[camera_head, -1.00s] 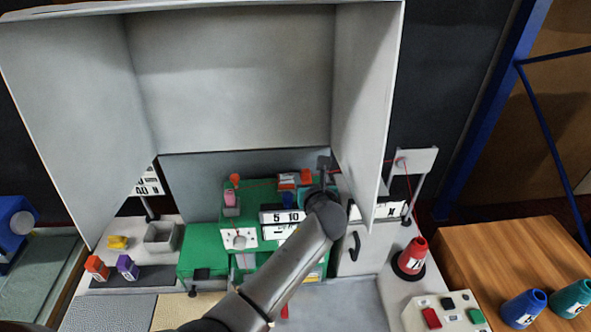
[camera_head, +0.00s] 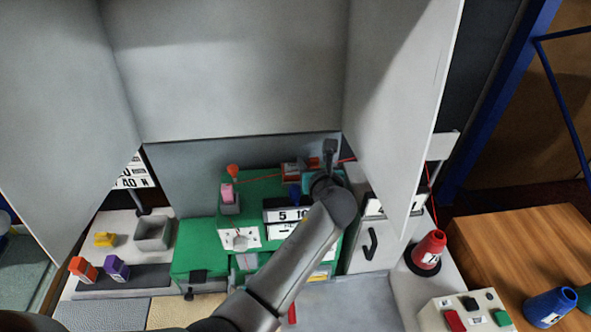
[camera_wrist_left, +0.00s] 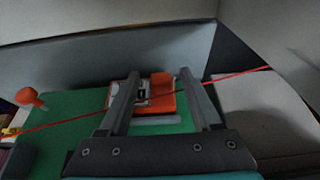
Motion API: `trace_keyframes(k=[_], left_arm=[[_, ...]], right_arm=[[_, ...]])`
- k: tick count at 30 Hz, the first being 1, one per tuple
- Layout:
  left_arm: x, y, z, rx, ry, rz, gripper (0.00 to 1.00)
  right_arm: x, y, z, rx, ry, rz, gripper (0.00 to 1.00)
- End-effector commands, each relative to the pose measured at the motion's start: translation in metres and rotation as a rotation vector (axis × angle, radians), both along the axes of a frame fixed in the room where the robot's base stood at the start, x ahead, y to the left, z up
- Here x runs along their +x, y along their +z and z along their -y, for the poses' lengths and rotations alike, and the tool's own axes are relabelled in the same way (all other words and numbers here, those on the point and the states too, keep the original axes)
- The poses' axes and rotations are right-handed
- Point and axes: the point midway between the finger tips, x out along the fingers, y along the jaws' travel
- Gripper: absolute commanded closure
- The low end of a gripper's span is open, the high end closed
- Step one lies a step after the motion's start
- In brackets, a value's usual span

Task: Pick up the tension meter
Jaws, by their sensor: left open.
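An orange device with a white-and-dark face, which looks like the tension meter (camera_head: 292,171), sits at the back of the green machine (camera_head: 199,245) under the raised grey hood. In the left wrist view the orange device (camera_wrist_left: 163,100) lies between and beyond the fingers. My left gripper (camera_wrist_left: 159,76) is open, with a finger to each side of it in the picture; I cannot tell whether they touch it. In the head view my left gripper (camera_head: 330,152) is partly hidden by its own wrist. My right gripper is not in view.
A taut red thread (camera_wrist_left: 85,117) crosses the device area. The hood's side panel (camera_head: 395,105) stands close right of my gripper. An orange knob (camera_head: 233,171) and pink spool (camera_head: 228,193) stand left. A red cone (camera_head: 429,250) stands right; an empty grey bin (camera_head: 153,234) is left.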

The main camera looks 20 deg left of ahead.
Motion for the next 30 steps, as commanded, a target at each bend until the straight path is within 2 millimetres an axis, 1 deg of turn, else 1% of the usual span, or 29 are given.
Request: trace_keyframes(k=[1,2,7,10,16,27,30], left_arm=[[0.0,-0.004,0.002,-0.001,-0.001,0.001,0.35],[0.0,-0.004,0.003,0.0,-0.001,0.0,0.35],[-0.001,-0.002,0.004,0.0,-0.001,0.0,0.35],[-0.001,-0.002,0.004,0.001,-0.001,0.001,0.35],[-0.001,-0.002,0.003,0.001,-0.001,0.001,0.57],[0.0,-0.002,0.003,0.001,-0.001,0.001,0.99],[0.0,-0.002,0.003,0.001,-0.001,0.001,1.0]], right_arm=[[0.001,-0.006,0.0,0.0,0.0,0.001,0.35],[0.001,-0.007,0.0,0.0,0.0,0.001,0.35],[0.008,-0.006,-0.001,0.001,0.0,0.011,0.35],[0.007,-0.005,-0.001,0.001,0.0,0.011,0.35],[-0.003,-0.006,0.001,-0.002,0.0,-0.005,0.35],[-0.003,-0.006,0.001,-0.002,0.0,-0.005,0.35],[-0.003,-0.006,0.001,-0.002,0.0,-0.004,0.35]])
